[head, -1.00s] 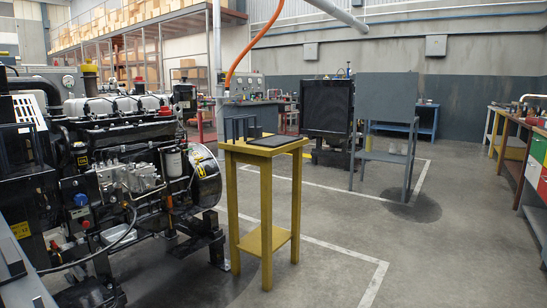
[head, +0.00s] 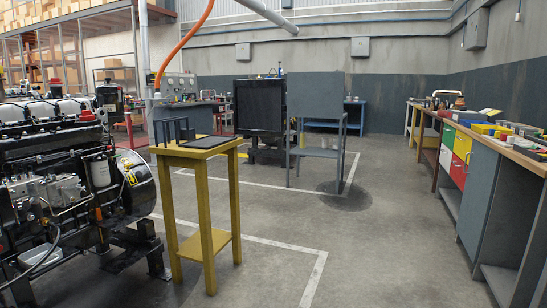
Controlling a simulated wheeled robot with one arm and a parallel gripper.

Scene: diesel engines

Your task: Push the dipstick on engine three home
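A diesel engine (head: 60,180) stands at the left edge, cut off by the frame. It has silver rocker covers, a silver pump, a white filter and a black flywheel housing. I cannot tell whether it is engine three. I cannot make out a dipstick on it. A black radiator (head: 259,108) on a unit stands at the back centre, perhaps part of another engine, and no dipstick shows there. My gripper is not in view.
A yellow stand (head: 205,215) with a black tray is right of the engine. A grey panelled stand (head: 316,153) is beyond it. A workbench (head: 480,150) with coloured drawers lines the right side. The floor (head: 370,240) between is clear.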

